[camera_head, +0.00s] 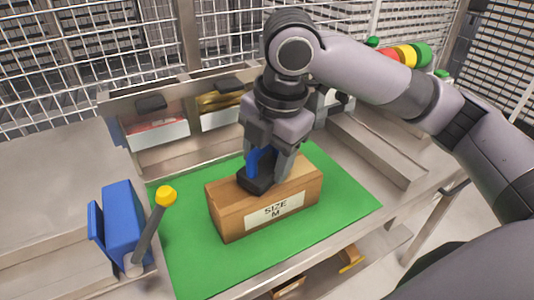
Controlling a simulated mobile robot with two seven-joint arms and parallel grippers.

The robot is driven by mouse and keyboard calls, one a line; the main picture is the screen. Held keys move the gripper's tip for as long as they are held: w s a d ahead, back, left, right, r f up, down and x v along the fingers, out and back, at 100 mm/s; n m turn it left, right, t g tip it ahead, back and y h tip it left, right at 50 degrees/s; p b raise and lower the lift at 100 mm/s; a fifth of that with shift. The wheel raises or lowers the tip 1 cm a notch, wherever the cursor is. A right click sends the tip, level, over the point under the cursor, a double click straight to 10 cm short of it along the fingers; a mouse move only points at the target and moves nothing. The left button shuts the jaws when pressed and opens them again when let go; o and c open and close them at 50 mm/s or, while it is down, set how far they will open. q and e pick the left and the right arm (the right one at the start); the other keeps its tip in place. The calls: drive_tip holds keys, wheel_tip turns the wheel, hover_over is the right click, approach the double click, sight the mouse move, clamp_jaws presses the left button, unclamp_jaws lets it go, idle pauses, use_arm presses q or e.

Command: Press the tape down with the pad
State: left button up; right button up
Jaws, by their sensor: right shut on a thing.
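My right gripper (268,160) comes down from above over the wooden box and is shut on a dark pad with a blue handle (257,180). The pad is at the top face of the brown box (228,218), near the middle, and appears to touch it. I cannot make out the tape; the gripper and pad cover part of the top. My left gripper is not in view.
A blue holder (122,222) and a grey stick with a yellow knob (165,196) stand left of the mat. Bins (158,133) line the back, before a wire fence. A metal rail (378,150) runs along the right. The mat is bare around the box.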

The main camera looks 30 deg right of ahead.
drive_tip(key=shift+f, duration=0.4)
idle(0.3)
wheel_tip(320, 180, up, 5)
drive_tip(key=p, duration=0.6)
drive_tip(key=shift+f, duration=0.25)
